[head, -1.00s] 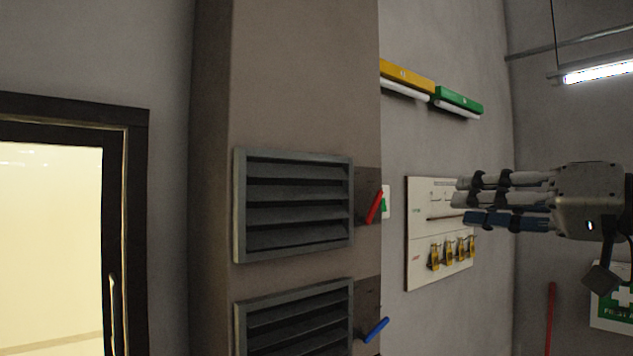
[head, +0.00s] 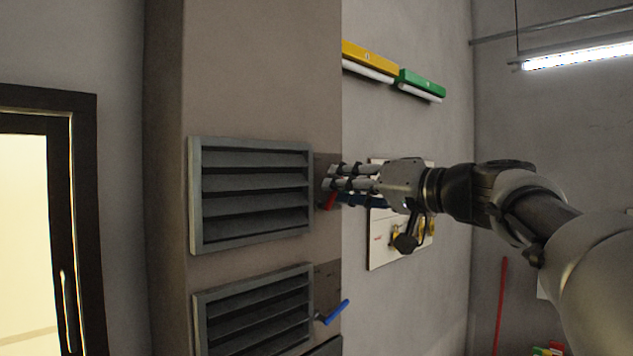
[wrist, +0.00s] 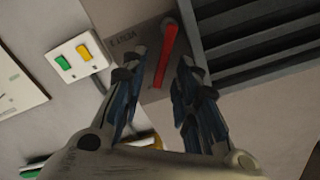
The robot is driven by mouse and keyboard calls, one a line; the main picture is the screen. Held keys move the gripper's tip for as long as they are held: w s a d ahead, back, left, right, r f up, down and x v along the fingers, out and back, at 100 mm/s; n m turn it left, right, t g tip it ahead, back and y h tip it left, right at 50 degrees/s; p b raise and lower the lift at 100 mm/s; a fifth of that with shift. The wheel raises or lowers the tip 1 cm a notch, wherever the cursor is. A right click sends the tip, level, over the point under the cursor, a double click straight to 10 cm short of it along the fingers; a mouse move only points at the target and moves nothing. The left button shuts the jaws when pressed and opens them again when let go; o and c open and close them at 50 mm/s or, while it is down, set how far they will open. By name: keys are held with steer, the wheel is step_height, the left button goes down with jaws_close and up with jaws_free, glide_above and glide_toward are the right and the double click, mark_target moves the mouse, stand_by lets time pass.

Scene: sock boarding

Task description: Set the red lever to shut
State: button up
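The red lever (wrist: 166,55) is mounted on a grey plate (wrist: 127,38) beside the upper louvred vent (head: 252,193). In the head view only a small part of the red lever (head: 329,200) shows beside my fingers. My gripper (head: 335,184) is at the lever, reaching in from the right. In the wrist view my gripper (wrist: 160,75) is open, with its fingers apart on either side of the lever. A gap shows between the fingers and the lever, so I cannot see contact.
A blue lever (head: 336,312) sits below beside the lower louvred vent (head: 255,310). A white switch plate (wrist: 77,59) with green and yellow buttons is near my fingers. A white board (head: 380,246) hangs behind my gripper. A dark-framed door (head: 84,220) is at the left.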

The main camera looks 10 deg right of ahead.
steer(key=shift+w+a, duration=0.15)
steer(key=shift+w, duration=0.1)
steer(key=shift+c, duration=0.4)
jaws_close()
